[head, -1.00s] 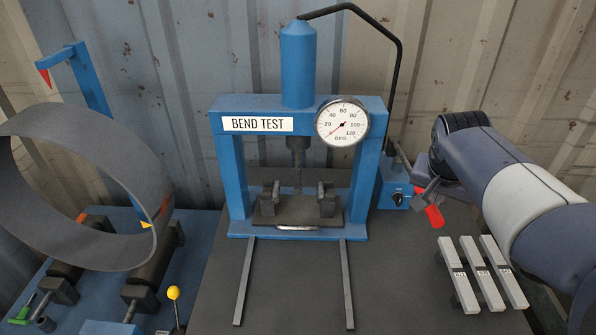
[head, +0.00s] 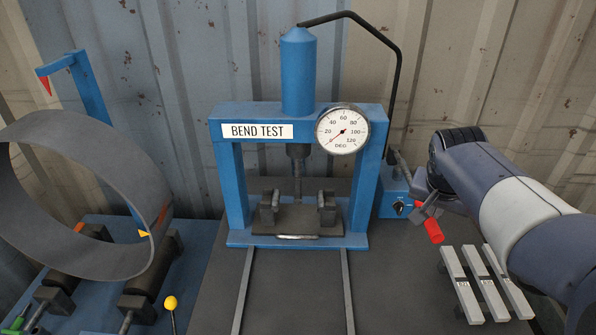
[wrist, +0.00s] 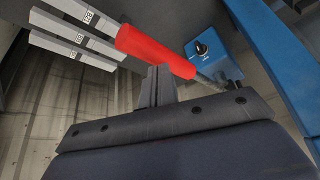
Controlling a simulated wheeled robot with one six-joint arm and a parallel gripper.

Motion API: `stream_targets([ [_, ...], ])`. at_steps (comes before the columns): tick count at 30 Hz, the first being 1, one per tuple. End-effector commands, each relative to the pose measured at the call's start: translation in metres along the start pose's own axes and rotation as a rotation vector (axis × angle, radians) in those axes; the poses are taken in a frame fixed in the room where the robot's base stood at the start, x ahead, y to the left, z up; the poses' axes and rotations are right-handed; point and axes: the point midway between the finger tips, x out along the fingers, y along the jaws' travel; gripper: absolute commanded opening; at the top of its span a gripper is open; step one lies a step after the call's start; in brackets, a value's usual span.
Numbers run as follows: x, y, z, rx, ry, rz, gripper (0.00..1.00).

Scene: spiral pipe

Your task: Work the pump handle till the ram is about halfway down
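The blue bend-test press (head: 228,112) stands in the middle of the head view. Its dark ram (head: 297,172) hangs between the posts, its lower end close above or at the dark support plate (head: 290,222); I cannot tell if they touch. The dial gauge (head: 342,130) needle points to the lower left, near the low end. The pump handle's red grip (head: 434,232) angles down right of the blue pump (head: 395,203); it also shows in the wrist view (wrist: 155,50). My gripper (wrist: 157,72) has its fingers close together, with their tips at the red grip, not visibly around it.
Several grey labelled bars (head: 483,283) lie on the table just below the grip. A large grey ring (head: 140,170) rests on rollers at the left. A yellow-knobbed lever (head: 171,303) stands nearby. The table between the two front rails (head: 347,290) is clear.

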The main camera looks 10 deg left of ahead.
Motion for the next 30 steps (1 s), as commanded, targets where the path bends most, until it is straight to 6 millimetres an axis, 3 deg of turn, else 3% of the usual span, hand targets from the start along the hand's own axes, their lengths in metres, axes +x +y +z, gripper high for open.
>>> stream_targets([
  [1, -0.010, -0.001, -0.006, 0.000, -0.001, 0.000, 0.00],
  [30, -0.104, -0.010, -0.069, 0.000, -0.002, 0.000, 0.00],
])
